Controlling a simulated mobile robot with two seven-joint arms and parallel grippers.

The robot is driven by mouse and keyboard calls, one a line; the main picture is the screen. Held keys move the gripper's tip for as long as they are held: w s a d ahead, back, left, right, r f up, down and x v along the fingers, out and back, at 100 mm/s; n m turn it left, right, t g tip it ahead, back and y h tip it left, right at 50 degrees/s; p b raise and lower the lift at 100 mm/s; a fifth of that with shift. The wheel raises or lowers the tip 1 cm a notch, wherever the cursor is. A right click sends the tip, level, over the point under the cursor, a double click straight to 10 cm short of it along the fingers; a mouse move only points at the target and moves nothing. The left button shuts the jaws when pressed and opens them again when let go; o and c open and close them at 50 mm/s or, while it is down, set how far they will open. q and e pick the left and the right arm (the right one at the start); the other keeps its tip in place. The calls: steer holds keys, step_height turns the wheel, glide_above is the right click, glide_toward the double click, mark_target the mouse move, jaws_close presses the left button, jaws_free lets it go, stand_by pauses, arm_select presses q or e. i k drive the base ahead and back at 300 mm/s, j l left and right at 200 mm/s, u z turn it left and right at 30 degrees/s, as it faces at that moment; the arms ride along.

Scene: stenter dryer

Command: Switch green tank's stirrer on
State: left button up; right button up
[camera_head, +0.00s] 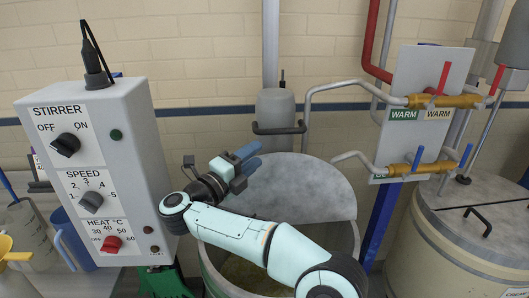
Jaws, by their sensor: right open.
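A grey control box (105,180) stands at the left on a green support (165,282). Its black STIRRER knob (66,145) sits below the OFF and ON labels; which one it points at is hard to tell. A dark green lamp (116,134) beside it looks unlit. My right gripper (254,156), with blue fingers, is open and empty. It is to the right of the box, in front of the raised grey half lid (310,183) of the open tank (212,262), well apart from the knob. My left gripper is not in view.
Pipes and valves with a WARM panel (405,115) are right of the tank. Another lidded tank (470,225) stands far right. Jugs (70,240) stand at the lower left.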

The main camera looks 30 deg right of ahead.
mark_target(67, 144)
steer(key=k+j, duration=0.8)
